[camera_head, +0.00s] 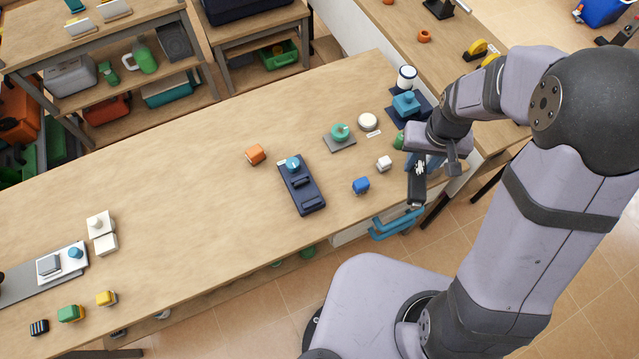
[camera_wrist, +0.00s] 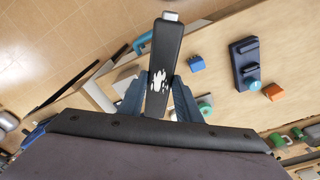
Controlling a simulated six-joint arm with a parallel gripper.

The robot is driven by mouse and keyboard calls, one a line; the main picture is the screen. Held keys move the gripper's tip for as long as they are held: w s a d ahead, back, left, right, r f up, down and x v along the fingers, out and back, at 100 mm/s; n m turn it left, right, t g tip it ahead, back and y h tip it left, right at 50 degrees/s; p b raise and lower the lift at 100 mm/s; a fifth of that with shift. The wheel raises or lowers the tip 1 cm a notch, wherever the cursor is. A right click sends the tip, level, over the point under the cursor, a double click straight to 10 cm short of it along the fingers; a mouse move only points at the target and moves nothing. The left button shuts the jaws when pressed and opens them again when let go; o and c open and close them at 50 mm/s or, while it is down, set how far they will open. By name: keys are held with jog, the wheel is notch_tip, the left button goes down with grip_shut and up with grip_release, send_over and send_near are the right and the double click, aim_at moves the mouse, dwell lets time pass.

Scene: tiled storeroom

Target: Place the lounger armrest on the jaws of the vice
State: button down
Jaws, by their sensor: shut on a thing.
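The lounger armrest appears to be the black bar with a white patch and a pale end in my gripper; it shows in the head view (camera_head: 417,190) and in the wrist view (camera_wrist: 165,52). My gripper (camera_head: 416,165) is shut on it at the bench's right end, and its fingers flank the bar in the wrist view (camera_wrist: 160,94). The vice seems to be the long navy block with raised jaws and a teal knob, lying on the bench in the head view (camera_head: 311,203) and in the wrist view (camera_wrist: 241,52). The armrest is apart from it, to its right in the head view.
A blue block (camera_head: 361,185) and a white block (camera_head: 384,163) lie between vice and gripper. An orange block (camera_head: 255,154) is beyond the vice. A teal round piece on a grey plate (camera_head: 340,144) stands further back. A blue handle (camera_head: 397,224) juts out below the front edge.

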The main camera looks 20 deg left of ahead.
jog(key=s+a+f+n+b, duration=0.25)
jog(key=a+f+b, duration=0.35)
jog(key=a, duration=0.5)
jog(key=n+g+b, duration=0.2)
jog(key=n+b, duration=0.2)
jog(key=n, duration=1.8)
send_over(306, 194)
jog(key=shift+w+r+y, duration=0.1)
jog(key=shift+r+y, duration=0.25)
jog(key=shift+y, duration=0.05)
jog(key=shift+f+p, duration=1.6)
jog(key=shift+f, duration=3.4)
